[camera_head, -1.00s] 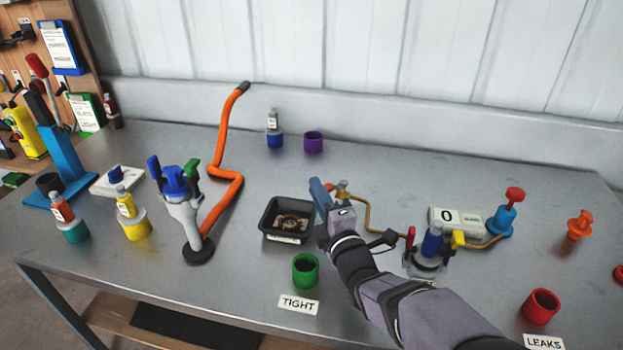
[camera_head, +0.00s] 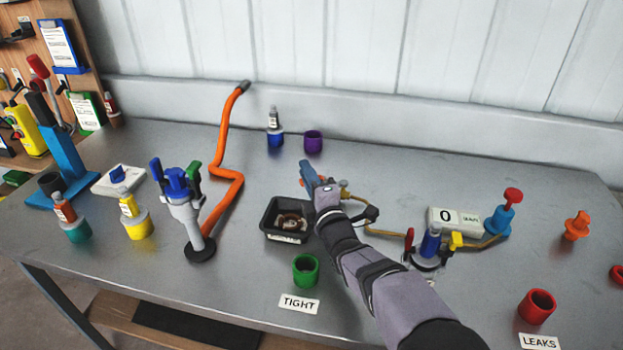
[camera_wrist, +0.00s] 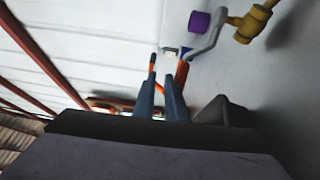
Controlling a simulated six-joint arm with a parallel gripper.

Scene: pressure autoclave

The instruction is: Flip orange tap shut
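My gripper (camera_head: 306,172) is at the middle of the bench, beyond the black tray. Its two blue-grey fingers show in the wrist view (camera_wrist: 160,85) with a narrow gap between them, so it looks partly open. A red-orange handle (camera_wrist: 182,72), which seems to be the orange tap, shows just beside the right fingertip, on a grey bent part. I cannot tell whether they touch. A brass fitting (camera_wrist: 250,22) is beyond it and also shows beside my gripper in the head view (camera_head: 344,184). My gripper and wrist hide most of the tap in the head view.
The black tray (camera_head: 266,222) and green cup (camera_head: 306,270) lie in front of my gripper. A clamp with red, blue and yellow parts (camera_head: 431,243) stands right of my forearm. A purple cup (camera_head: 313,142) is behind. An orange knobbed piece (camera_head: 577,225) stands far right.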

